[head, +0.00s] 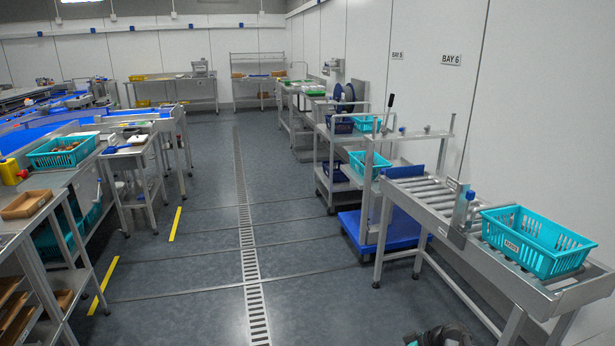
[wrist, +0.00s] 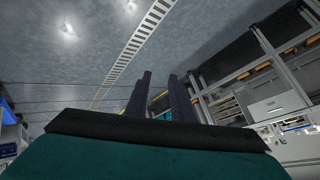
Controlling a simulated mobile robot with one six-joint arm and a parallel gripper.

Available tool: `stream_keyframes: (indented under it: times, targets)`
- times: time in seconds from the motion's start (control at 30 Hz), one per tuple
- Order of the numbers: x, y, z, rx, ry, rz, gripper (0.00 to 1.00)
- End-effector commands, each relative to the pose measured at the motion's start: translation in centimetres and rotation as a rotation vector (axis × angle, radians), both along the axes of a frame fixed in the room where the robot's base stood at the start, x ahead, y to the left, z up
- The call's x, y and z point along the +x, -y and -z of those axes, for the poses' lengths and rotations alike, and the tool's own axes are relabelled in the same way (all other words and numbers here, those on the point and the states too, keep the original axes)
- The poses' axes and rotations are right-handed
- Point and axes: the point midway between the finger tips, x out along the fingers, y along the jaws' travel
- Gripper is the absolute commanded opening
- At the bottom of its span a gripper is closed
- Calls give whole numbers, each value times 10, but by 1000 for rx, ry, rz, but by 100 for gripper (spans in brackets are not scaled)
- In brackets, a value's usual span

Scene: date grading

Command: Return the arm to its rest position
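In the wrist view, my gripper (wrist: 159,78) shows two dark fingers with a clear gap between them. Floor and a yellow line show through the gap, and nothing is held. The fingers point out over the grey floor, with the drain grate beyond them and a steel bench to the right. In the head view, only a dark piece of my arm shows at the bottom edge, right of the middle; the gripper itself cannot be made out there.
A roller conveyor (head: 432,199) with a teal crate (head: 535,262) stands at the right, below the Bay 6 sign. A blue-based trolley (head: 385,236) is beyond it. Steel benches with a teal crate (head: 62,160) line the left. The aisle floor around the drain grate (head: 250,260) is clear.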

Motion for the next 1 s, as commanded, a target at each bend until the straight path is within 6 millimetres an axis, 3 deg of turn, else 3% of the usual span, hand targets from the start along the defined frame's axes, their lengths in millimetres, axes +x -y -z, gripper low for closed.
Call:
stream_keyframes:
  times: [0.03, 0.2, 0.5, 0.77, 0.9, 1.0]
  targets:
    - [-14, -19, 16, -7, -42, -21, 22]
    - [-59, -66, 63, -44, -183, -66, 22]
    - [-158, -122, 134, -168, -439, -117, 22]
    - [-254, -136, 179, -348, -656, -105, 22]
    - [-304, -126, 197, -485, -765, -51, 22]
    - [-328, -110, 203, -578, -824, 25, 22]
